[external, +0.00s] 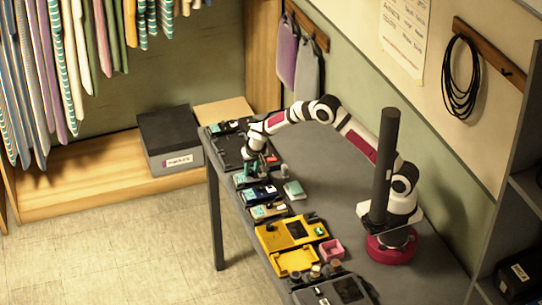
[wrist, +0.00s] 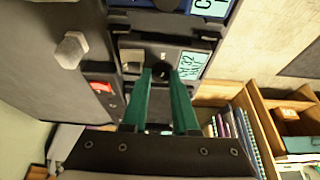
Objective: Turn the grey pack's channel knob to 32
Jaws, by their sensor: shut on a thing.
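The grey pack (wrist: 132,57) lies under my gripper in the wrist view, with a light metal plate and a teal display (wrist: 192,65) that appears to read CH 32. Its dark channel knob (wrist: 161,70) sits between my green fingertips. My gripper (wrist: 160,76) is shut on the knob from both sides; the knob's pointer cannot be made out. In the external view the grey pack (external: 240,180) is at the far part of the table, partly hidden by my gripper (external: 254,170).
A blue pack (external: 259,193) lies beside the grey pack, with a beige pack (external: 268,211) and a yellow case (external: 292,232) nearer. A small grey post (external: 284,171) and a pale green block (external: 294,190) stand close by. A pink box (external: 332,249) is nearer my base.

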